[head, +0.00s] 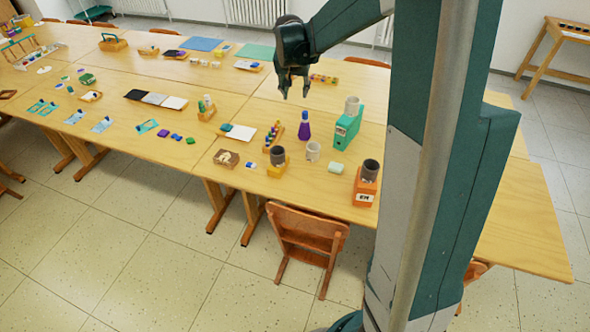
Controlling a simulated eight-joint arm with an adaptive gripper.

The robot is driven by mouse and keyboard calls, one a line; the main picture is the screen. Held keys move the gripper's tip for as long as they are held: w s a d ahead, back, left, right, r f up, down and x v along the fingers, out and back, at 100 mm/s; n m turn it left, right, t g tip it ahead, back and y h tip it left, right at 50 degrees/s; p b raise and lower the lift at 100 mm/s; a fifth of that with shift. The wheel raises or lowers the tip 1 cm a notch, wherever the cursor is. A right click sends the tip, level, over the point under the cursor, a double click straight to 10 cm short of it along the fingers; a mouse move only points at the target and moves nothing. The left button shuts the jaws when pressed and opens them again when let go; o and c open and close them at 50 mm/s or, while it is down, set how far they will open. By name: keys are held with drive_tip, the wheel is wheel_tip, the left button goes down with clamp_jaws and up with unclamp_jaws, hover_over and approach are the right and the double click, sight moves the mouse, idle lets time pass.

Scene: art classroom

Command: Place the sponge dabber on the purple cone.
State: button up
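A purple, tapering, cone-like object (304,128) stands upright on the table, just left of a green box. I cannot tell for sure which object is the sponge dabber; a small pale green block (335,168) lies on the table below and right of the purple cone, and may be it. My gripper (295,95) hangs above the table, pointing down, in the picture just above the purple cone. Its fingers are apart and I see nothing between them.
The green box (346,128) carries a light cup (353,106). An orange box (365,187) carries a dark cup (370,170). A chair (306,235) stands at the front edge.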

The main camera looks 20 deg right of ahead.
drive_tip(key=s+a+r+n+t, duration=0.1)
drive_tip(key=s+a+r, duration=0.3)
drive_tip(key=s, duration=0.3)
drive_tip(key=s+a+r+n+y, duration=0.1)
drive_tip(key=s+a+r, duration=0.25)
drive_tip(key=s, duration=0.35)
drive_tip(key=s+a+r+n+t, duration=0.1)
drive_tip(key=s+a+r+n, duration=0.15)
drive_tip(key=s+a, duration=0.35)
drive_tip(key=s+a+f+n, duration=0.1)
drive_tip(key=s+a, duration=0.2)
drive_tip(key=s, duration=0.7)
drive_tip(key=s+a+f+n+t+y, duration=0.1)
drive_tip(key=s+a+f, duration=0.1)
drive_tip(key=s, duration=0.9)
drive_tip(key=shift+s+a+n+y, duration=0.25)
drive_tip(key=shift+a+n+y, duration=0.1)
drive_tip(key=shift+a, duration=0.25)
